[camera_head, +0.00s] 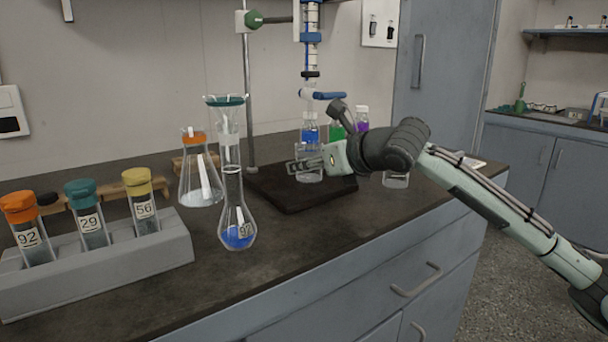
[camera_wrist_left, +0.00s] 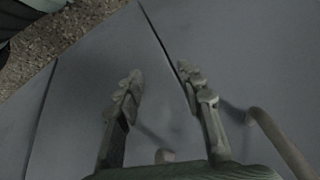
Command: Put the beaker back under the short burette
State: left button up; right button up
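A burette (camera_head: 312,55) with blue fittings hangs on a metal stand rod (camera_head: 247,100). Below it, a small clear glass beaker (camera_head: 310,177) is on or just above the dark stand base (camera_head: 290,200). My right gripper (camera_head: 298,166) reaches in from the right, with its fingers at the beaker's side and overlapping it. Whether they are closed on the glass is not clear. My left gripper (camera_wrist_left: 160,82) shows only in the left wrist view, open and empty in front of grey cabinet fronts.
A second glass vessel (camera_head: 396,180) stands right of the base, partly behind my right arm. A blue-filled flask (camera_head: 238,234), an orange-capped flask (camera_head: 199,185) and a tube rack (camera_head: 150,252) stand to the left. Coloured bottles (camera_head: 362,116) stand behind the base.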

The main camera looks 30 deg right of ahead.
pick_arm(q)
jog(key=shift+d+r, duration=0.1)
jog(key=shift+r, duration=0.4)
pick_arm(e)
jog(key=shift+s+f, duration=0.1)
jog(key=o, duration=1.2)
jog(key=shift+f, duration=0.15)
jog(key=shift+c, duration=0.2)
